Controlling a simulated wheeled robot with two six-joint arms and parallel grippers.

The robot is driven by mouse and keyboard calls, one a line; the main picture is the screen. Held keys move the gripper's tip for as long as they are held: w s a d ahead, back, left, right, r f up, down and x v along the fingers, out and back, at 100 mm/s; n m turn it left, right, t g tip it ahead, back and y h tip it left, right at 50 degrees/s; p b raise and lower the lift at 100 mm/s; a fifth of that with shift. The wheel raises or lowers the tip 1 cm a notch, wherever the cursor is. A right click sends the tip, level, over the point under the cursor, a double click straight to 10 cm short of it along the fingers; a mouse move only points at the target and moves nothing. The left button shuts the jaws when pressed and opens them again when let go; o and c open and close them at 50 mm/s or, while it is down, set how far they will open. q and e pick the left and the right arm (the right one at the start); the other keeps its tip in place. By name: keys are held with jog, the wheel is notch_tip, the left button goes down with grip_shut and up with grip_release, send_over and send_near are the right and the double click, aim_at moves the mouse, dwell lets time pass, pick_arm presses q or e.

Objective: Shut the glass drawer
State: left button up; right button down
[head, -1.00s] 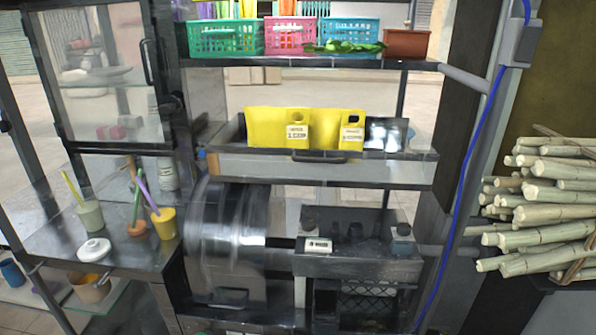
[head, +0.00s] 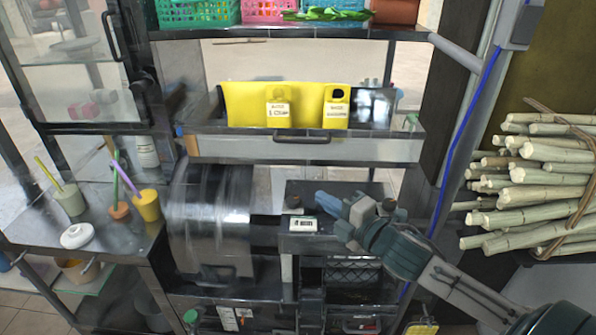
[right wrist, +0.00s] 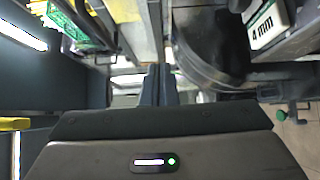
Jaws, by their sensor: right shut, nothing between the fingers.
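The drawer (head: 370,146) is a long grey tray at the centre of the head view, under the upper shelf. A dark bar handle (head: 302,138) is on its front. Its open top shows a yellow insert (head: 250,103) with labelled yellow holders and a dark section at right. I cannot tell how far it is pulled out. My right gripper (head: 326,202) is shut and empty, below the drawer's front and right of the handle, apart from it. Its closed fingers also show in the right wrist view (right wrist: 158,84). My left gripper is not in view.
A silver drum (head: 208,218) stands below the drawer, beside a small labelled block (head: 303,224). Coloured baskets (head: 270,11) are on the shelf above. Cups (head: 148,205) stand on the left counter, below a glass-doored cabinet (head: 70,60). Bundled cane (head: 540,180) is at right.

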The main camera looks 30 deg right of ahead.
jog(key=w, duration=0.2)
jog(key=p, duration=0.2)
send_near(287, 165)
jog(key=w+a, duration=0.3)
jog(key=a, duration=0.1)
jog(key=shift+w+d+p, duration=0.95)
jog(key=shift+w+d, duration=0.4)
jog(key=shift+d, duration=0.1)
jog(key=shift+a, duration=0.1)
